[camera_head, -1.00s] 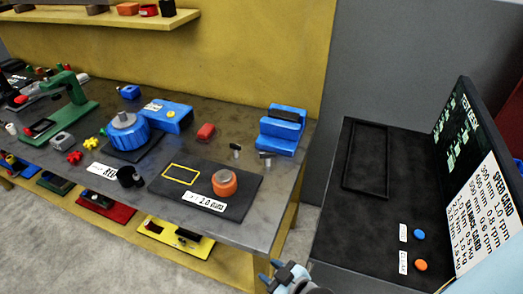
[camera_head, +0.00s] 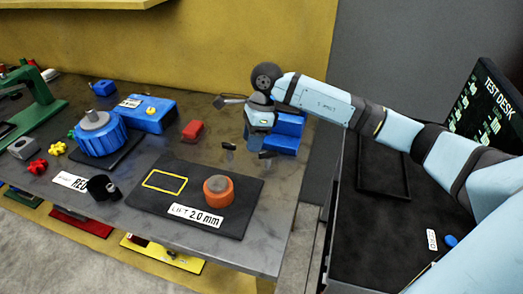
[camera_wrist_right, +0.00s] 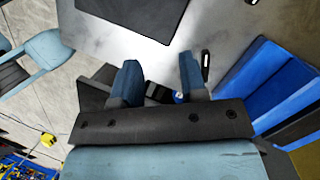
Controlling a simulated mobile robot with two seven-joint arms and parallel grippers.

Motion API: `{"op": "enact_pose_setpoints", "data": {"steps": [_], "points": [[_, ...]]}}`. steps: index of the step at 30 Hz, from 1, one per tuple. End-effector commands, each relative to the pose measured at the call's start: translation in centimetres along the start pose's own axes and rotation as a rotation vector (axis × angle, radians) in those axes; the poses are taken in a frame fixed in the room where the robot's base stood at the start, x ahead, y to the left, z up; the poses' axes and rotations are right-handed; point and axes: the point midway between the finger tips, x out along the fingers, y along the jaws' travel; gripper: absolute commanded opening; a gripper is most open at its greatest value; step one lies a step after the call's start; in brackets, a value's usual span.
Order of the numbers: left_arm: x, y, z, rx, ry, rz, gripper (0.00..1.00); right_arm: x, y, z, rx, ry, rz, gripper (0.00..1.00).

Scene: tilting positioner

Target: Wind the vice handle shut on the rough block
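A blue stepped body (camera_head: 288,128), which looks like the vice, stands at the right end of the bench, partly hidden behind my right gripper. Its blue side also shows at the right of the right wrist view (camera_wrist_right: 262,85). Two small dark T-shaped pieces, one on the left (camera_head: 228,148) and one on the right (camera_head: 267,155), stand in front of it; I cannot tell whether either is the vice handle. I cannot make out the rough block. My right gripper (camera_head: 256,146) points down just in front of the blue body. Its fingers (camera_wrist_right: 160,75) are apart with nothing seen held between them.
A black mat (camera_head: 148,203) with an orange-and-grey knob (camera_head: 218,190) lies at the bench front. A red block (camera_head: 193,131) and a blue machine (camera_head: 148,114) are to the left. The test desk's dark top (camera_head: 372,225) is right of the bench, under my right arm.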

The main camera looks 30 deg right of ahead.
Motion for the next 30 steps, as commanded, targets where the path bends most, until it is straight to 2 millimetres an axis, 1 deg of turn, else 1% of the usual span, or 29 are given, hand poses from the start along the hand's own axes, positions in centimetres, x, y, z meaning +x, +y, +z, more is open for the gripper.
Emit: {"op": "enact_pose_setpoints", "data": {"steps": [1, 4, 6, 9, 11, 14, 21, 24, 27, 30], "points": [[0.3, 0.0, 0.4, -0.001, 0.0, 0.001, 0.43, -1.5, -1.4, -1.6, -0.002, 0.083, -0.053, 0.39], [0.4, 0.1, 0.5, -0.003, 0.0, 0.002, 0.43, -3.8, -2.9, -3.7, 0.004, 0.2, -0.114, 0.39], [0.4, 0.1, 0.5, -0.004, 0.001, 0.002, 0.43, -4.6, -3.4, -4.5, 0.008, 0.244, -0.135, 0.39], [0.3, 0.1, 0.4, -0.004, 0.001, 0.002, 0.43, -4.6, -3.7, -5.0, 0.012, 0.266, -0.145, 0.39], [0.3, 0.1, 0.3, -0.004, 0.001, 0.002, 0.43, -3.9, -3.7, -5.2, 0.013, 0.268, -0.143, 0.39], [0.2, 0.1, 0.2, -0.004, 0.002, 0.002, 0.43, -2.3, -3.9, -5.6, 0.013, 0.266, -0.141, 0.39], [0.1, 0.1, 0.0, -0.002, 0.004, 0.002, 0.43, 2.7, -4.5, -6.9, 0.013, 0.264, -0.139, 0.39], [0.0, 0.1, 0.0, -0.001, 0.004, 0.001, 0.43, 4.6, -4.8, -7.4, 0.012, 0.264, -0.14, 0.39], [0.0, 0.1, 0.0, 0.0, 0.004, 0.001, 0.43, 6.1, -5.1, -7.8, 0.012, 0.263, -0.14, 0.39], [0.0, 0.1, 0.0, 0.001, 0.004, 0.001, 0.43, 7.2, -5.3, -8.1, 0.012, 0.262, -0.143, 0.39]]}}
